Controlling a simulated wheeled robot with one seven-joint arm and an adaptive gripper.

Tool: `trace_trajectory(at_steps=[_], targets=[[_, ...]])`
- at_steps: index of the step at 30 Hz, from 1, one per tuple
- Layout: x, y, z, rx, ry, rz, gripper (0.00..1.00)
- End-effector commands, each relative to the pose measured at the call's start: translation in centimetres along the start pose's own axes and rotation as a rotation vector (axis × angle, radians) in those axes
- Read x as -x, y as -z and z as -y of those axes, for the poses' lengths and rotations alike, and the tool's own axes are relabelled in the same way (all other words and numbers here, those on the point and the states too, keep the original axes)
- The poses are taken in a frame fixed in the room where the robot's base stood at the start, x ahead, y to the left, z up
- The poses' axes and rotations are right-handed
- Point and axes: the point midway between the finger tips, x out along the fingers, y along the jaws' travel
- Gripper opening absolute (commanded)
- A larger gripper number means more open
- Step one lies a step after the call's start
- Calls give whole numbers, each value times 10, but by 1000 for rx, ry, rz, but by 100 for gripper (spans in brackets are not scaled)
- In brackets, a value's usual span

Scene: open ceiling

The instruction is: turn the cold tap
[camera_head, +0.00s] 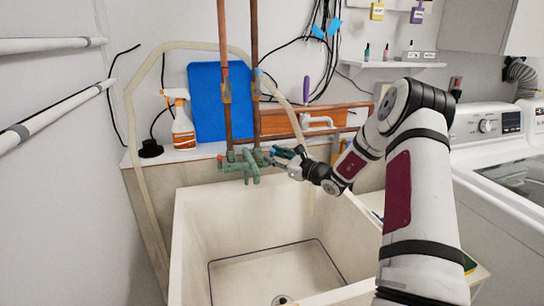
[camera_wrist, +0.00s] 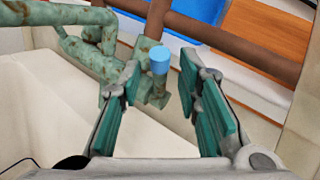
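The tap fixture (camera_head: 240,164) is a green, corroded set of pipes on the back rim of the sink. In the wrist view its pipework (camera_wrist: 88,45) fills the upper left. A light blue cap (camera_wrist: 159,60) tops an upright stub at its right end, which I take as the cold tap. My gripper (camera_head: 284,154) reaches in from the right, beside the fixture's right end. In the wrist view my gripper (camera_wrist: 161,78) is open, with teal pads either side of the blue cap's line. The cap appears beyond the fingertips; contact cannot be told.
A deep white sink (camera_head: 183,240) lies below. Two copper pipes (camera_head: 225,80) rise behind the fixture. A spray bottle (camera_head: 181,120) and blue board (camera_head: 206,95) stand behind to the left. A pale hose (camera_head: 128,110) loops overhead. A washer (camera_head: 490,170) stands right.

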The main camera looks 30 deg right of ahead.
Motion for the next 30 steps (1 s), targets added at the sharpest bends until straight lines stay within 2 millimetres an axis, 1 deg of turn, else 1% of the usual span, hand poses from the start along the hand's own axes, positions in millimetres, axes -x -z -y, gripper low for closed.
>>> trace_trajectory(at_steps=[1,4,14,15,17,18,19,30], targets=[[-6,1,0,-1,-1,-1,31],[-12,1,0,-1,0,-1,31],[-16,0,0,-1,1,-1,31],[-16,0,0,-1,1,-1,26],[-15,0,0,-1,0,-1,13],[-15,0,0,-1,0,-1,4],[-15,0,0,-1,0,-1,0],[-15,3,3,4,3,8,0]])
